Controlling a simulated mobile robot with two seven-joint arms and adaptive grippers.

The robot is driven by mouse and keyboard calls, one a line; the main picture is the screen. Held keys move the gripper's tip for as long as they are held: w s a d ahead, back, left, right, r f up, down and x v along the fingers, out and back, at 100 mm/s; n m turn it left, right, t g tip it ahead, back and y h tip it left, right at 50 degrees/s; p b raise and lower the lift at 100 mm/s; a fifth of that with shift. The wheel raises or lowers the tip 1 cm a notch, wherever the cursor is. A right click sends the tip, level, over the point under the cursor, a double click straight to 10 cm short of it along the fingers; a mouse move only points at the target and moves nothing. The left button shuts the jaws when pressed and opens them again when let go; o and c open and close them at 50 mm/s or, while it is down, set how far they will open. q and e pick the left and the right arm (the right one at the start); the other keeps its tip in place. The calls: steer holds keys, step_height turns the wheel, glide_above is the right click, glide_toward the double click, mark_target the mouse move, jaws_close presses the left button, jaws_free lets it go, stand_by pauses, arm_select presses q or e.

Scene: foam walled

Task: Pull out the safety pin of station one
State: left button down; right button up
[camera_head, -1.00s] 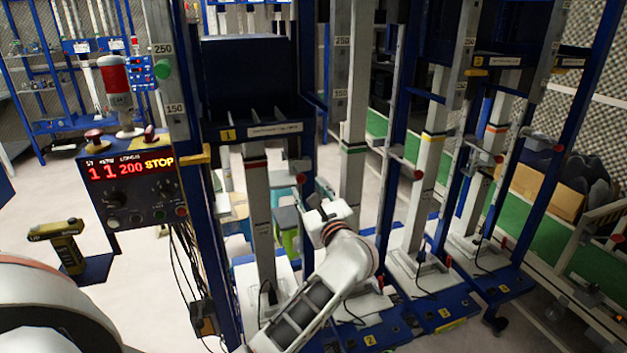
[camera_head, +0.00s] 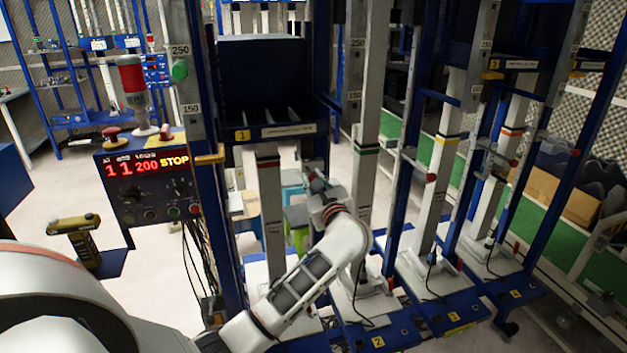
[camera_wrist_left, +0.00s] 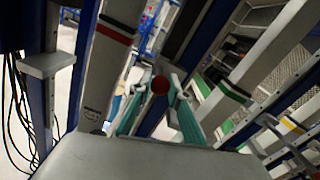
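Station one is the blue frame with the yellow "1" label (camera_head: 242,135) and a grey column with a red band (camera_head: 268,200). A round red knob, seemingly its safety pin (camera_wrist_left: 160,84), shows end-on in the left wrist view. My left gripper (camera_wrist_left: 159,88) is open, with one teal finger on each side of the knob near the tips. I cannot tell whether either finger touches it. My right gripper is not in view.
A control box (camera_head: 150,180) with a lit red display reading "STOP" stands left of station one, with hanging cables (camera_head: 198,255) beneath. More blue frames with grey columns and red knobs (camera_head: 431,178) stand to the right. A yellow-black handheld tool (camera_head: 77,238) sits at left.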

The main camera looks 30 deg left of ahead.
arm_select(q)
steer(key=v, duration=0.8)
steer(key=shift+s+d, duration=0.25)
steer(key=shift+d, duration=0.05)
steer(key=shift+f, duration=0.1)
steer(key=c, duration=1.9)
jaws_free()
steer(key=shift+s, duration=0.15)
steer(key=v, duration=0.7)
steer(key=shift+s+d, duration=0.15)
steer(key=shift+d, duration=0.05)
